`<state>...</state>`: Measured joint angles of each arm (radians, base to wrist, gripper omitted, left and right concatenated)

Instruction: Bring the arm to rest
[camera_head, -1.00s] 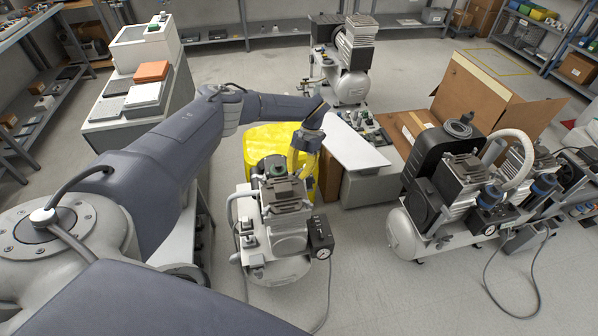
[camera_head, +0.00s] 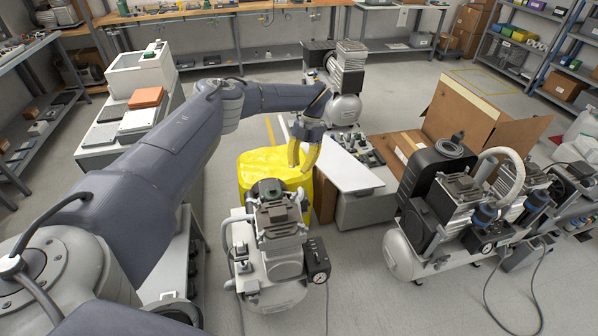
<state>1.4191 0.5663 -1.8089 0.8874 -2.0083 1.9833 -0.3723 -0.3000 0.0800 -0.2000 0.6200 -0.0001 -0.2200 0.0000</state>
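My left arm comes in from the left and reaches across to the middle of the head view. My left gripper (camera_head: 303,158) has yellow fingers that point down, with a gap between them and nothing seen in it. It hangs above the right part of the yellow-covered box (camera_head: 258,165), behind the small compressor (camera_head: 280,245). Whether it touches the yellow cover cannot be told. My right gripper is not in view.
A larger twin compressor (camera_head: 405,240) stands at right, in front of an open cardboard box (camera_head: 465,105). Another compressor (camera_head: 345,108) stands at the back. A white panel (camera_head: 345,165) lies right of my gripper. A white cabinet (camera_head: 105,135) is at left. Grey floor is free at front right.

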